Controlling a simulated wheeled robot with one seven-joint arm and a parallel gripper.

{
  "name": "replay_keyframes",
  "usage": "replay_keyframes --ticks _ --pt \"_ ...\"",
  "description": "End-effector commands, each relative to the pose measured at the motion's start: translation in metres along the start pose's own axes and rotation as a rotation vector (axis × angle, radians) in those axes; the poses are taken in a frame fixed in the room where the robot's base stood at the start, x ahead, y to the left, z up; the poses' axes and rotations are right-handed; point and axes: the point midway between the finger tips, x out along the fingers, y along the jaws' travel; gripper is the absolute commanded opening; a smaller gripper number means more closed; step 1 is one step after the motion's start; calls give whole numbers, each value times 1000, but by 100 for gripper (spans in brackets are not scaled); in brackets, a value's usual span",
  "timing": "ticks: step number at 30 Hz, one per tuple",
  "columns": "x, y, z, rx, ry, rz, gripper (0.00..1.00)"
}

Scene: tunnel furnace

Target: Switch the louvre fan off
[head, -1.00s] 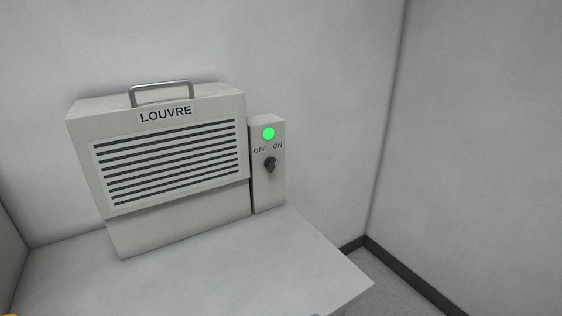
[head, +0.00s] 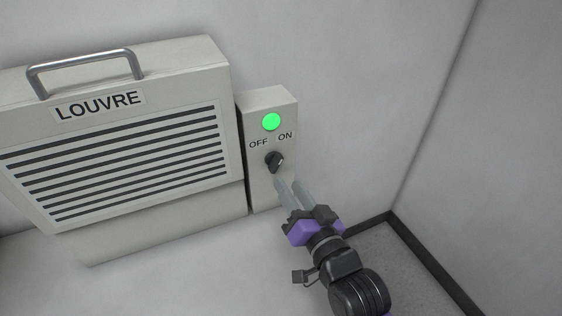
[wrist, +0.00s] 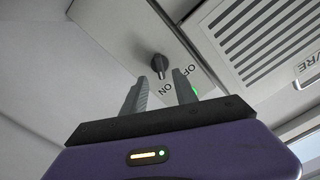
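The louvre fan (head: 120,140) is a pale box with dark slats, a LOUVRE label and a metal handle on top. A narrow switch box (head: 284,101) stands at its right side, with a lit green lamp (head: 271,122) and a black rotary knob (head: 274,161) below the OFF and ON labels. The knob's pointer leans toward ON. My gripper (head: 287,186) is just below the knob, with its fingers apart and nothing between them. In the wrist view the knob (wrist: 158,64) is ahead of the open fingertips, with no contact visible.
A side wall (head: 480,150) with a dark skirting strip is at the right. Clear space lies right of the switch box.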

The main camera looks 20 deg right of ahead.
Motion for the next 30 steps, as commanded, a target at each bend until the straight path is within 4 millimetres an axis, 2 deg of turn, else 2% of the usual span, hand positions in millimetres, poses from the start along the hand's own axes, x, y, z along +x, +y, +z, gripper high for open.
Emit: replay_keyframes --ticks 9,15,26,30 --pt "46 -1 -3 -2 3 0 35" --pt "68 -1 -2 -1 3 0 35" --pt "74 0 -1 -1 2 0 35" --pt "74 0 -1 -1 2 0 11"
